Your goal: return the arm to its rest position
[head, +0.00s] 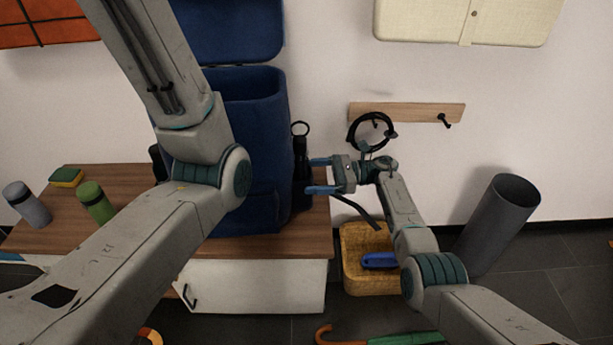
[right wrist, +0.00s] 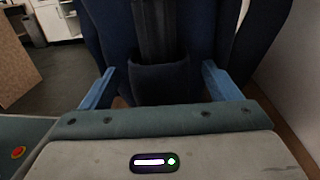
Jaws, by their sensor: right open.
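My right gripper (head: 320,176) is open, with its two blue fingers pointing left at the right side of a dark blue backpack (head: 255,130). Nothing is held between the fingertips. A slim black item with a ring on top (head: 301,150) stands upright at the backpack's side, just beyond the fingertips. In the right wrist view the open fingers (right wrist: 155,88) stand apart in front of the backpack (right wrist: 100,30), with a dark side pocket (right wrist: 165,85) between them. Whether the fingers touch it I cannot tell. My left arm crosses the left of the head view; its gripper is out of view.
The backpack stands on a wooden-topped cabinet (head: 315,235) with a green bottle (head: 96,202), a grey bottle (head: 27,204) and a sponge (head: 66,177). A wicker basket (head: 353,272) is below my right forearm. A grey bin (head: 497,225) stands right. A hook rail (head: 420,112) is on the wall.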

